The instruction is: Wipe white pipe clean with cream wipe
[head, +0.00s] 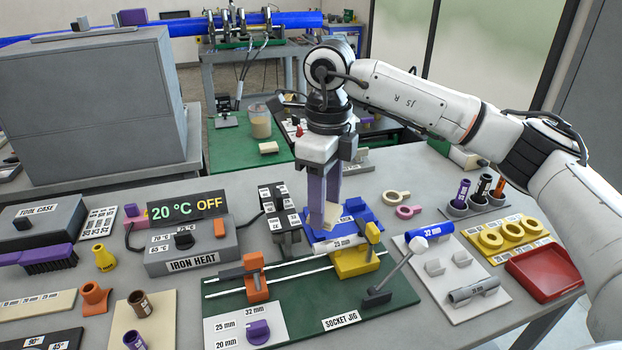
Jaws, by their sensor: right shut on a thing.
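The white pipe (328,246), marked 25 mm, lies level at the yellow clamp (357,262) of the green socket jig (300,296). My right gripper (324,212) points straight down over the pipe, its lavender fingers shut on the cream wipe (331,216). The wipe is just above or against the pipe's upper side; I cannot tell whether they touch. The fingers and wipe hide part of the blue rack behind. My left gripper is not in view.
An orange clamp (256,283) stands left on the jig's rails, and a lever (398,262) rises at right. The iron heater (190,249) is left. A blue 32 mm pipe (430,232) and red tray (543,274) are right. A cream block (268,147) lies on the green mat behind.

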